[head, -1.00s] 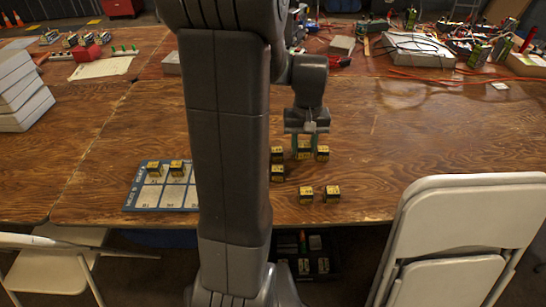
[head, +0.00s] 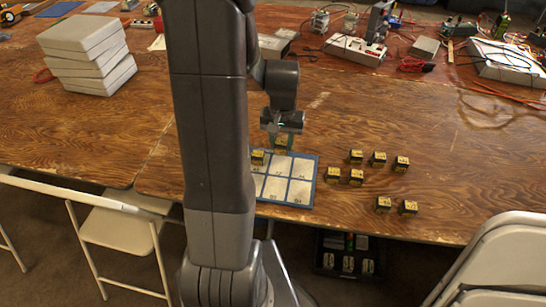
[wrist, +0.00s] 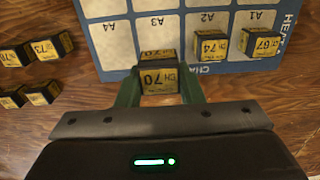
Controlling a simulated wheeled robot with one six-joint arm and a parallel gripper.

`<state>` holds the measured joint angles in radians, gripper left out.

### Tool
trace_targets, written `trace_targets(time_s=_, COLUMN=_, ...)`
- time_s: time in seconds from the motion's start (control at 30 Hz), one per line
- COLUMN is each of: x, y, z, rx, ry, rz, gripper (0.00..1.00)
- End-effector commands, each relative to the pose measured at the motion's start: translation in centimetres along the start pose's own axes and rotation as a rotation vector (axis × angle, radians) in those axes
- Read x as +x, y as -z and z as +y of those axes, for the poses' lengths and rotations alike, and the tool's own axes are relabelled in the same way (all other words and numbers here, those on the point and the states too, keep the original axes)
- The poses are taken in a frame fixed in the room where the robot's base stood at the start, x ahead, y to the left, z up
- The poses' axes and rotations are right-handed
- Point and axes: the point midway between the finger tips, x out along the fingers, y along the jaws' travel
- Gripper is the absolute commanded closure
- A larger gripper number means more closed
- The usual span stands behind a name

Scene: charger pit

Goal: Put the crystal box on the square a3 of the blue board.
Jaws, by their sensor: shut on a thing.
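My gripper (head: 282,125) is shut on a black crystal box with a yellow label (wrist: 158,78) reading CH 70. The held box also shows in the head view (head: 281,147). The blue board (head: 312,185) has pale lettered squares; part of it is hidden behind my arm. In the wrist view, the held box is at the near edge of square A3 (wrist: 155,28). I cannot tell whether it touches the board. Box 74 (wrist: 209,46) stands on A2 and box 67 (wrist: 261,43) on A1.
Several loose crystal boxes (head: 356,176) stand on the wooden table right of the board. A4 (wrist: 108,38) is empty. Grey stacked slabs (head: 88,55) stand at the left. Chargers and cables clutter the back. White folding chairs (head: 120,240) stand at the near edge.

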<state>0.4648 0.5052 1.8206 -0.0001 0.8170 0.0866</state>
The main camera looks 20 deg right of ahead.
Motion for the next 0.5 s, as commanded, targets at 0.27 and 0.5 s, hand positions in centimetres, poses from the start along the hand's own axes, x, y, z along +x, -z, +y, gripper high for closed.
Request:
trace_targets(time_s=0.27, x=3.0, y=0.0, z=0.0, rx=-0.001, ry=0.000, rz=-0.001, gripper=0.88)
trace_targets(time_s=0.5, x=6.0, y=0.0, z=0.0, rx=-0.001, ry=0.000, rz=-0.002, gripper=0.88)
